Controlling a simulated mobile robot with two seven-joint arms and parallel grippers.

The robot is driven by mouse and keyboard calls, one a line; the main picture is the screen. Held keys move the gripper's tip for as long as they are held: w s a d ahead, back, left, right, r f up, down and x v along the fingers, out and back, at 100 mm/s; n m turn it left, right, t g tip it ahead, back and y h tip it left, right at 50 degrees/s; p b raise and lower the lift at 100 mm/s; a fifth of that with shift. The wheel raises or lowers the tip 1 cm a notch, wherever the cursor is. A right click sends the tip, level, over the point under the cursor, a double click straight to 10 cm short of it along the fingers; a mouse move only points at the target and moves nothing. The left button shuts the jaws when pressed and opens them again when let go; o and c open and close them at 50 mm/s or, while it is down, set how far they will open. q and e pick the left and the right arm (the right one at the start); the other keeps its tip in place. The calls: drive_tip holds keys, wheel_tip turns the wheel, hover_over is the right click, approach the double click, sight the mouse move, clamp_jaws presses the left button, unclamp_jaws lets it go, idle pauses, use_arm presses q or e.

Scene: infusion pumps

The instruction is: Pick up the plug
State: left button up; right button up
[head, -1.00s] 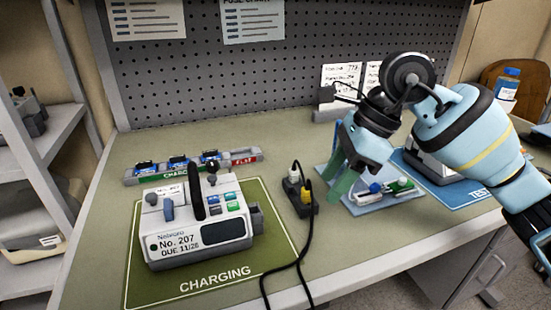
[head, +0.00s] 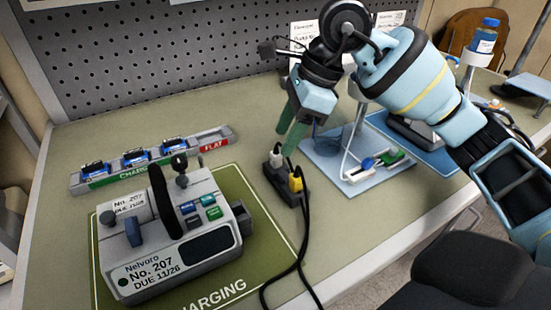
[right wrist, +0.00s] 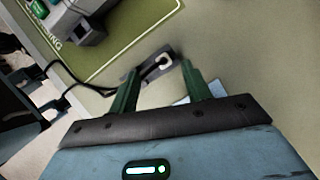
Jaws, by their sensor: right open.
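A black power strip (head: 283,188) lies on the bench right of the green charging mat. Contact cannot be told. My left gripper is out of view.
An infusion pump (head: 180,235) labelled No. 207 sits on the charging mat (head: 262,225). A rack (head: 150,160) with several blue items is behind it. A light blue tray (head: 330,165) with small blue and green parts lies right of the strip. A pegboard stands behind.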

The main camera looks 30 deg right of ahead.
sight(276, 147)
drive_tip(key=shift+w+x, duration=0.15)
drive_tip(key=shift+x, duration=1.15)
drive_tip(key=shift+w+x, duration=0.1)
drive_tip(key=shift+x, duration=1.2)
drive_tip(key=shift+c, duration=0.5)
drive_tip(key=shift+r, duration=0.1)
drive_tip(key=c, duration=0.9)
